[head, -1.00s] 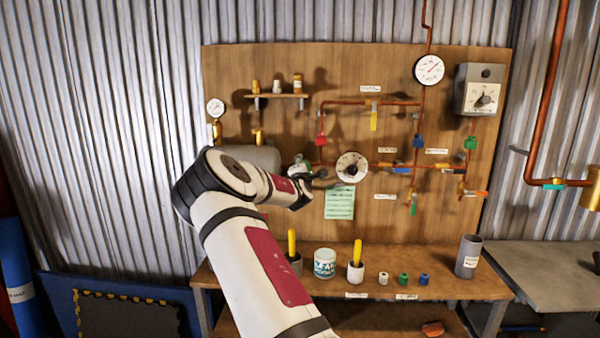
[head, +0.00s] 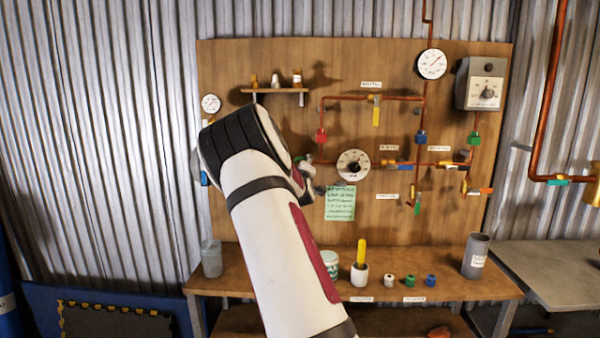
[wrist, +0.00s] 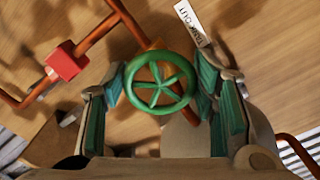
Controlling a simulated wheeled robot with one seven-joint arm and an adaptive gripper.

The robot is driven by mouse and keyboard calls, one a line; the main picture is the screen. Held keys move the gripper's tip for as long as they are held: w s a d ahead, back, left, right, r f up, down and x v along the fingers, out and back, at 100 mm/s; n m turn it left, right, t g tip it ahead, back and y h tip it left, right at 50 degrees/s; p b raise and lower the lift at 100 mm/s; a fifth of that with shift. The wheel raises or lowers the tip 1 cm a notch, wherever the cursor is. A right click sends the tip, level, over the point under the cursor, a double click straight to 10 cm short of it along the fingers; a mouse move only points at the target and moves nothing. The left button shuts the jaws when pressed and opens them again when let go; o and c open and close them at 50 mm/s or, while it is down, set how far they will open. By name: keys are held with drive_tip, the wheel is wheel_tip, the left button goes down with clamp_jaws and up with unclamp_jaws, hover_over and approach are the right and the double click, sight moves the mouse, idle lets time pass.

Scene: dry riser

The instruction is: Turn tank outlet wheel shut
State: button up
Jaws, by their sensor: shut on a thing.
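The green tank outlet wheel (wrist: 160,83), a spoked handwheel, is in the middle of the wrist view. My gripper (wrist: 160,90) is shut on it, with a green-padded finger at its left and right rim. A small label reading "TANK OUT" (wrist: 190,22) is on the wooden board just above the wheel. In the head view my arm hides the wheel and most of my gripper.
In the wrist view, a copper pipe with a red block (wrist: 66,62) runs at the left. In the head view, a round dial (head: 353,165) is right of my wrist. The bench (head: 450,287) below carries cups and small coloured fittings.

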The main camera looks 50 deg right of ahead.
drive_tip(key=shift+f+m+b, duration=0.15)
drive_tip(key=shift+m+b, duration=0.45)
drive_tip(key=shift+m, duration=0.5)
drive_tip(key=shift+s, duration=0.1)
drive_tip(key=o, duration=1.2)
drive_tip(key=shift+d, duration=0.1)
drive_tip(key=shift+c, duration=0.2)
drive_tip(key=v, duration=1.2)
